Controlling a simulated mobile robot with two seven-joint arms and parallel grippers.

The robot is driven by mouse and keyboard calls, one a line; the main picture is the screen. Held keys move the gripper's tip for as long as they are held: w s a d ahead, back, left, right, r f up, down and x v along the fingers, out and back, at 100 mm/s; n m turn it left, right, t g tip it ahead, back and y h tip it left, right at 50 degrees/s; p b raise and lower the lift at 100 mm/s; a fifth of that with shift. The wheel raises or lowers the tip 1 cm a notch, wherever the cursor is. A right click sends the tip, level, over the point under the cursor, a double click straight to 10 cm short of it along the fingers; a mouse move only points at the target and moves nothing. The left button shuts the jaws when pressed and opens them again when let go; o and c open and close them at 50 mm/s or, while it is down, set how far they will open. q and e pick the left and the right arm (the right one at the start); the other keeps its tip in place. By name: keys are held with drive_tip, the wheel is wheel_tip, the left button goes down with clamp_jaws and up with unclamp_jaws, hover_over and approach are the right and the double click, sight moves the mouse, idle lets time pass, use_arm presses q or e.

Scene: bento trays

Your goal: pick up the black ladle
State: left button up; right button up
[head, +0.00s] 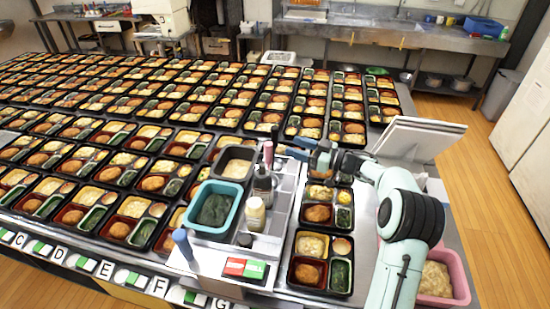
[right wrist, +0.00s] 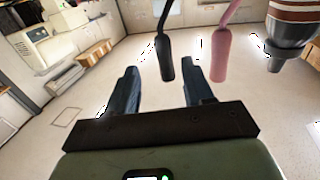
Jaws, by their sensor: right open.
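The black ladle's handle (right wrist: 164,58) hangs down in the right wrist view, ahead of and roughly between my right gripper's fingers. In the head view a thin dark handle (head: 276,134), likely the same ladle, stands behind a pink handle. My right gripper (head: 291,148) is to the right of these handles, its fingers pointing left towards them. It also shows in the right wrist view (right wrist: 159,88), open, with nothing visibly held. The ladle's bowl end is not visible. My left gripper is not in view.
A pink handle (right wrist: 220,55) hangs close to the right of the black one. A bottle (head: 255,213), a teal tub (head: 233,189) and a grey tub (head: 250,156) stand nearby. Many filled bento trays (head: 322,292) cover the table. A pink bin (head: 460,277) is at the right.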

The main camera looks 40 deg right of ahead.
sight(275, 144)
drive_tip(key=x, duration=0.3)
drive_tip(key=shift+d, duration=0.1)
drive_tip(key=x, duration=0.1)
drive_tip(key=p+x, duration=0.1)
drive_tip(key=x, duration=0.3)
drive_tip(key=shift+s+a+r+p, duration=0.1)
drive_tip(key=shift+a+r+p, duration=0.2)
drive_tip(key=shift+r+p, duration=0.1)
drive_tip(key=shift+f, duration=0.15)
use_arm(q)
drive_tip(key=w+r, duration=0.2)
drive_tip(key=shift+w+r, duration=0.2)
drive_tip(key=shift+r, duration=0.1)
use_arm(e)
clamp_jaws()
